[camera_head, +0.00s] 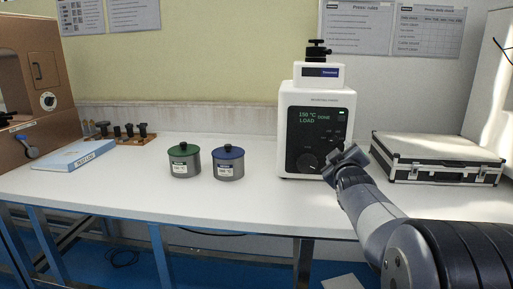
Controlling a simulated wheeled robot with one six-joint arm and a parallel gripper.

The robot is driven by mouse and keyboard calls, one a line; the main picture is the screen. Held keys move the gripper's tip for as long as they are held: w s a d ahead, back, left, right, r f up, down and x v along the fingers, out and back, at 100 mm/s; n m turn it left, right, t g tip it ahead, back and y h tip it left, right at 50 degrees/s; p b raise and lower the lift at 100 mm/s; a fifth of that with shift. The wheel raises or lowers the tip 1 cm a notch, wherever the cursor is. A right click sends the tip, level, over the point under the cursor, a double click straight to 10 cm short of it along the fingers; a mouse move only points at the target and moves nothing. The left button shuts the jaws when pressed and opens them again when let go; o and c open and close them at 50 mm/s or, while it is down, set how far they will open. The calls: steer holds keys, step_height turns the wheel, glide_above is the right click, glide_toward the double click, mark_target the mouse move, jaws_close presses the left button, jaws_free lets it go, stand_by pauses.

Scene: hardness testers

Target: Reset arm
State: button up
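My arm reaches in from the lower right. My gripper (345,160) is at its far end, in front of the lower right part of the white mounting press (300,98). I cannot tell whether it touches the press. The fingers are small and turned away, so their opening is unclear. The press display (316,116) reads 150 °C, LOAD and DONE in green. A black knob (318,50) stands on top of the press.
A green-lidded pot (185,170) and a blue-lidded pot (229,172) stand left of the press. A black and silver case (437,160) lies at right. A brown machine (38,85), a blue-white box (75,156) and a wooden rack (136,140) are at left. The white bench (130,190) is clear in front.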

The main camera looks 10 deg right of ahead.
mark_target(334, 138)
steer(key=x, duration=1)
steer(key=shift+w+f, duration=0.1)
steer(key=shift+w, duration=0.25)
steer(key=v, duration=1.1)
steer(key=x, duration=1.1)
steer(key=shift+w+d, duration=0.1)
steer(key=m+p, duration=0.2)
steer(key=shift+r+p, duration=0.3)
steer(key=shift+r, duration=0.05)
steer(key=m+p, duration=0.3)
steer(key=shift+m, duration=0.3)
steer(key=m+p, duration=0.6)
steer(key=shift+s+d+m+p, duration=0.1)
steer(key=shift+s+m+p, duration=0.1)
steer(key=shift+m+p, duration=0.15)
steer(key=b+v, duration=0.1)
steer(key=v, duration=0.5)
steer(key=shift+s+f, duration=0.25)
